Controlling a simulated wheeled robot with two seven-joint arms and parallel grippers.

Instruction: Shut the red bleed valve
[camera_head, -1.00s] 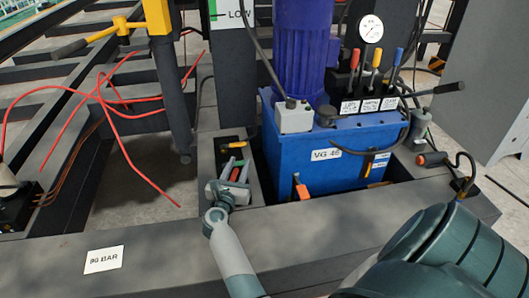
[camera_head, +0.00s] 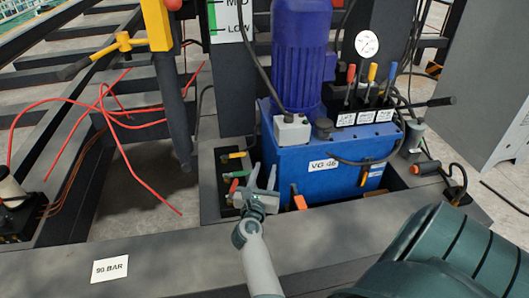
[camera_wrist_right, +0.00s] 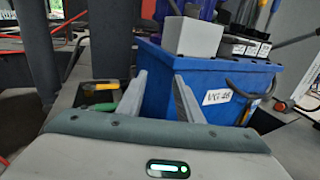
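A small red handle (camera_head: 233,187), which looks like the red bleed valve, sits in a dark recess left of the blue tank. A green handle (camera_head: 237,174) and a yellow handle (camera_head: 234,155) lie behind it in the same recess. My right gripper (camera_head: 264,174) is open and empty, just right of the red and green handles, with its fingers pointing away from me. In the right wrist view its two fingers (camera_wrist_right: 160,97) stand apart. The yellow handle (camera_wrist_right: 103,87) shows left of them there; the red handle is hidden. My left gripper is not in view.
The blue tank (camera_head: 330,178) stands close to the right of the gripper. An orange handle (camera_head: 299,202) sticks up at its front. Levers (camera_head: 371,75) and a gauge (camera_head: 367,44) stand above it. The dark front beam (camera_head: 170,245) carries a "90 BAR" label.

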